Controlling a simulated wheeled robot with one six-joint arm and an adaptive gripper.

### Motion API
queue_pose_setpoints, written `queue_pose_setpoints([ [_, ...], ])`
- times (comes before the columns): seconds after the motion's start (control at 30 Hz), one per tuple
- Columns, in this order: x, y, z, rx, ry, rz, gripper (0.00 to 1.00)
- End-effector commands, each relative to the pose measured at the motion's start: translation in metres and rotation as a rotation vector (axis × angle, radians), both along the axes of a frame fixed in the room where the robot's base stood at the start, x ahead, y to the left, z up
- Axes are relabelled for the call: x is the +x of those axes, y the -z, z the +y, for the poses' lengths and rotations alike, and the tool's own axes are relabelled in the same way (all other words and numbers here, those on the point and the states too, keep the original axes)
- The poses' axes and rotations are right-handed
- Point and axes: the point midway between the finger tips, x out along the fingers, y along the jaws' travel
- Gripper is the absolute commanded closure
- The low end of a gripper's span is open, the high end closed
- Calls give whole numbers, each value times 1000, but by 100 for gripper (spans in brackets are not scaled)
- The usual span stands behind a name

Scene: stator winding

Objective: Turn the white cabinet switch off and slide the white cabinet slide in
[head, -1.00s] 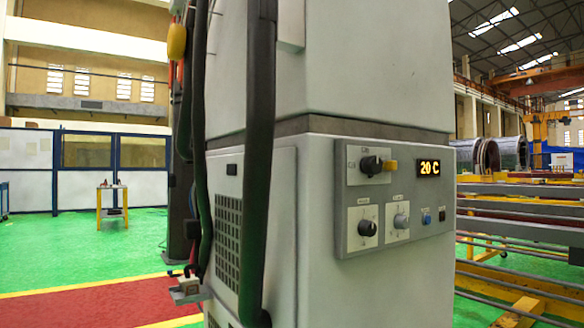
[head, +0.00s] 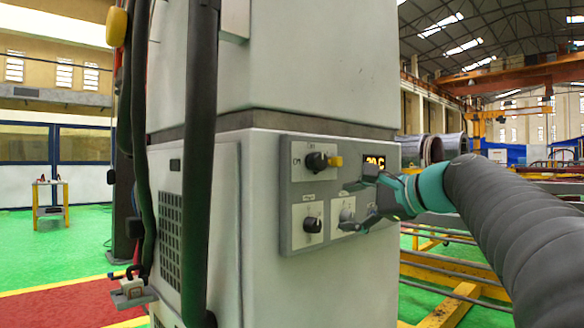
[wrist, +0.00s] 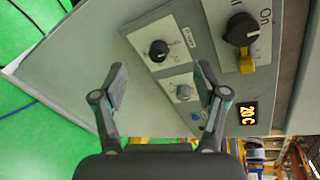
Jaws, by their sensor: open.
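The white cabinet (head: 300,290) stands in the middle of the head view, with a grey control panel (head: 290,262) on its front. A large black rotary switch (head: 315,161) with a yellow tab is at the panel's upper left; in the wrist view the switch (wrist: 240,30) is marked "On". Below it is a small black knob (head: 312,225), with a grey knob (head: 347,214) to its right. My gripper (head: 350,206) is open and empty in front of the panel's lower right. In the wrist view the small knobs show between and beyond its fingers (wrist: 162,75). I cannot identify the slide.
A lit display (wrist: 248,112) reads 20 C; my gripper partly covers it in the head view. Thick black hoses (head: 200,150) hang along the cabinet's left side. Yellow frames and rails (head: 450,305) stand at right. Green floor is open at left.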

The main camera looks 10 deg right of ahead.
Motion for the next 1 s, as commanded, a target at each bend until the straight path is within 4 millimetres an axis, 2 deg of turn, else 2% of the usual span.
queue_pose_setpoints([
  [0.03, 11, -21, -15, 80, 14, -18, 27],
  [0.1, 20, -46, -28, 177, 18, -39, 27],
  [0.2, 26, -70, -41, 271, 16, -61, 27],
  [0.3, 29, -83, -47, 320, 10, -72, 27],
  [0.53, 45, -87, -36, 335, 5, -75, 27],
  [1.0, 114, -87, 14, 333, 7, -74, 27],
])
